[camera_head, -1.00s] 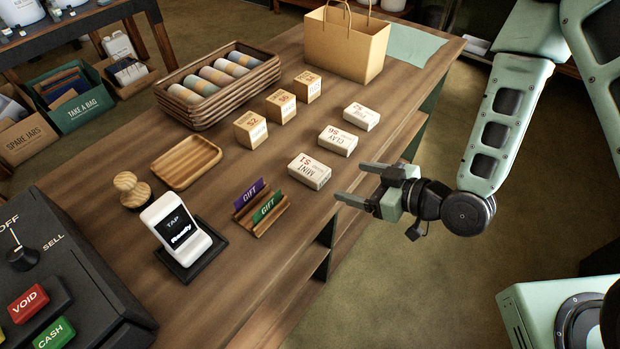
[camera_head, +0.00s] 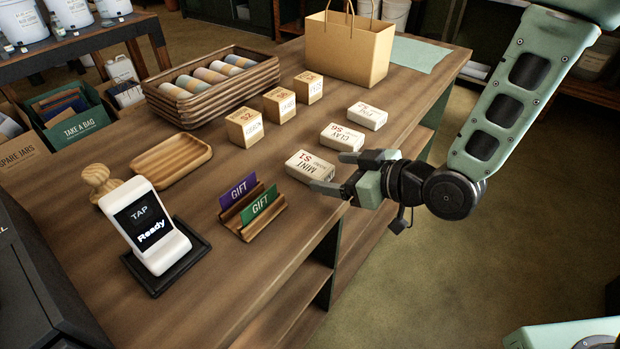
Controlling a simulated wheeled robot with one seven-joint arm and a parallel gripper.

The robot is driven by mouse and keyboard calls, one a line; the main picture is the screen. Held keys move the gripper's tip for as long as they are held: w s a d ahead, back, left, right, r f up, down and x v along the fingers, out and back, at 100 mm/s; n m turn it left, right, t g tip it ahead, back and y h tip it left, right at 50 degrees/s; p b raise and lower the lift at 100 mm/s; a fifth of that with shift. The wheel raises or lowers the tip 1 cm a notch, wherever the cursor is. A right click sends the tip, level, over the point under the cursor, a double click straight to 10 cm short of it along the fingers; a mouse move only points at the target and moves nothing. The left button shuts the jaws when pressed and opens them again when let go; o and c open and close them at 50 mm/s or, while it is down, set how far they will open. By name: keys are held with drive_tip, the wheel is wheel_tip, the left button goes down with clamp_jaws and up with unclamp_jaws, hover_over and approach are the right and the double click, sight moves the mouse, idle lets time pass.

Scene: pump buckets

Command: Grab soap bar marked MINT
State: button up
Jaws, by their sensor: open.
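The soap bar marked MINT (camera_head: 309,166) lies flat on the wooden counter, a pale block with "MINT $1" printed on top. It is the nearest bar in a row with the CLAY bar (camera_head: 342,137) and another bar (camera_head: 367,116) behind it. My gripper (camera_head: 328,172) is open at the right end of the MINT bar. One finger shows beyond the bar's far side and one in front of its near right end. I cannot tell whether either finger touches it.
A card holder with GIFT cards (camera_head: 250,212) stands in front and left of the MINT bar. Small boxes (camera_head: 278,105), a wooden crate (camera_head: 212,85) and a paper bag (camera_head: 349,48) stand farther back. A card reader (camera_head: 150,230) is at near left.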

sight(317, 167)
drive_tip(key=shift+p+x, duration=0.8)
drive_tip(key=shift+x, duration=2.5)
drive_tip(key=shift+r, duration=0.1)
drive_tip(key=c, duration=1.1)
